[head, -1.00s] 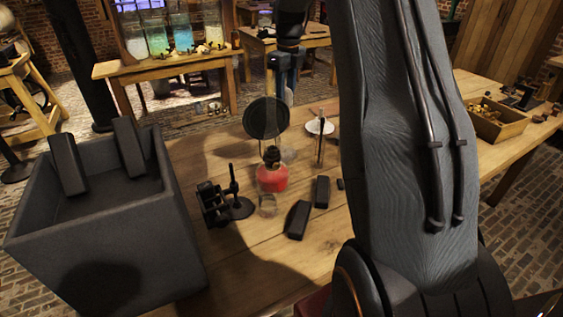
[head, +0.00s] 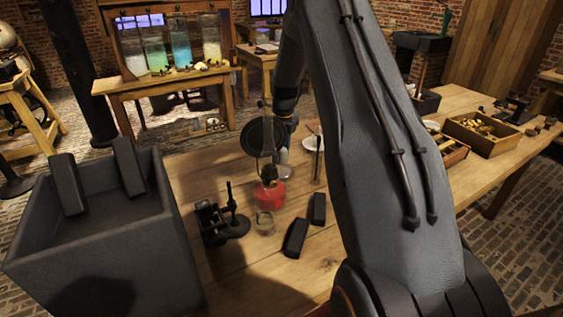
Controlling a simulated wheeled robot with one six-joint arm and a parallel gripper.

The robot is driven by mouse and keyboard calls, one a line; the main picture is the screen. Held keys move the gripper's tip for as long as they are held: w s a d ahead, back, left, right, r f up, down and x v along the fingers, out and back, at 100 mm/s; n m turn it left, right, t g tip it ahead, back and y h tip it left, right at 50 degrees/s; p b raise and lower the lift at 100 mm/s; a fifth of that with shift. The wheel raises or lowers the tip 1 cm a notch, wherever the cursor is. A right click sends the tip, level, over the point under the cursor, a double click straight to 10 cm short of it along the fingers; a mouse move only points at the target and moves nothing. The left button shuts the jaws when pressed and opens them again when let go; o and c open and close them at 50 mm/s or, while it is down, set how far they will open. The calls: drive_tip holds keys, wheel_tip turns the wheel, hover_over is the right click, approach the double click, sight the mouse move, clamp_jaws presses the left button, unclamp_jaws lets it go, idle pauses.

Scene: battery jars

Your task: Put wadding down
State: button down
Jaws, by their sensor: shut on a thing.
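I cannot tell whether this pale thing touches the table.
A red burner (head: 269,194), the black disc (head: 257,139), a small glass (head: 264,222), a black stand (head: 237,222) and two black blocks (head: 296,238) crowd the table (head: 215,165). A deep grey bin (head: 110,250) stands left. A wooden tray (head: 483,136) lies far right.

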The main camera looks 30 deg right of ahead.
sight(281, 163)
drive_tip(key=shift+f+p, duration=0.65)
drive_tip(key=shift+f, duration=1.65)
drive_tip(key=shift+f, duration=0.1)
drive_tip(key=c, duration=1.5)
unclamp_jaws()
drive_tip(key=shift+c, duration=0.2)
drive_tip(key=r+b, duration=0.1)
drive_tip(key=r, duration=0.3)
drive_tip(key=r+b, duration=0.1)
drive_tip(key=r, duration=0.3)
drive_tip(key=r+b, duration=0.1)
drive_tip(key=r, duration=0.3)
drive_tip(key=shift+s+d+r+b, duration=0.15)
drive_tip(key=shift+s+b, duration=0.15)
